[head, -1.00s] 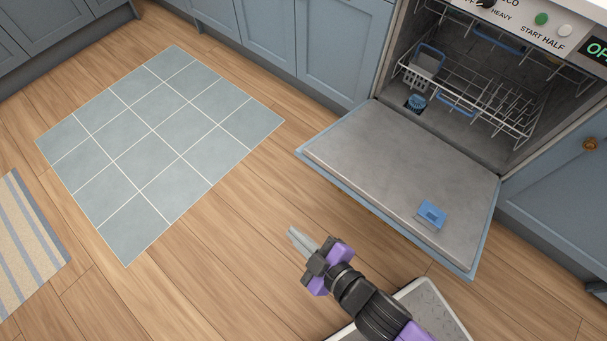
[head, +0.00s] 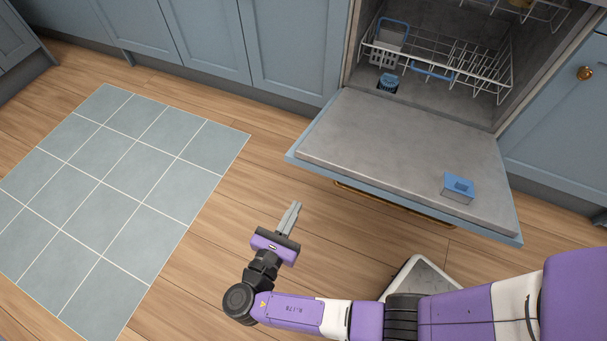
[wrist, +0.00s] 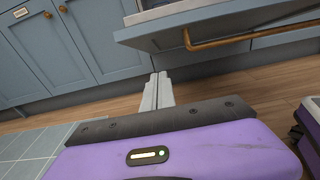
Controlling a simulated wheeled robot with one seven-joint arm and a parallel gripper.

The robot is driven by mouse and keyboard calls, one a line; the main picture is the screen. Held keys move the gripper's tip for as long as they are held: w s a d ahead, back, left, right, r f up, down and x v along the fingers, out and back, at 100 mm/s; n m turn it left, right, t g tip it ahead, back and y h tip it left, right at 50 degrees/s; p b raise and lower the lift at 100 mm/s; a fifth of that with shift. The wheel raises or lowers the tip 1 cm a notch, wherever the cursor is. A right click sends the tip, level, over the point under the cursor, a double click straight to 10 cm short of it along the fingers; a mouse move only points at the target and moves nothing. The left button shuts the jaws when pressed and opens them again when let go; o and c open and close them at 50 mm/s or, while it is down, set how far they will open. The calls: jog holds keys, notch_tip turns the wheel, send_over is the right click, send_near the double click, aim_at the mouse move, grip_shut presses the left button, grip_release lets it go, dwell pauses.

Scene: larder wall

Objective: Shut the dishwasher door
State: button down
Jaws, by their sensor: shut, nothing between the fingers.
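The dishwasher door (head: 390,140) hangs open in the head view, grey inner face up, with a blue detergent cup (head: 459,187) near its right side. Its brass bar handle (head: 395,205) shows under the front edge, and in the wrist view the handle (wrist: 245,40) crosses the upper right on the blue outer face (wrist: 215,15). My gripper (head: 296,205) is shut and empty, left of the door's front edge and apart from it. In the wrist view, its fingertips (wrist: 160,76) sit lower and left of the handle.
The dishwasher's wire rack (head: 435,65) with blue parts is inside the cavity. Blue cabinets (head: 205,40) line the wall on both sides. A tiled grey-blue mat (head: 120,200) lies on the left floor. Bare wood floor (head: 225,235) lies around my gripper.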

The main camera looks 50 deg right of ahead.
jog(key=w+d+r+b, duration=0.2)
jog(key=w+d+b, duration=0.1)
jog(key=d, duration=0.7)
jog(key=shift+w+d+r+b, duration=0.25)
jog(key=shift+w+r+b, duration=0.15)
jog(key=shift+b, duration=0.15)
jog(key=shift+r, duration=0.1)
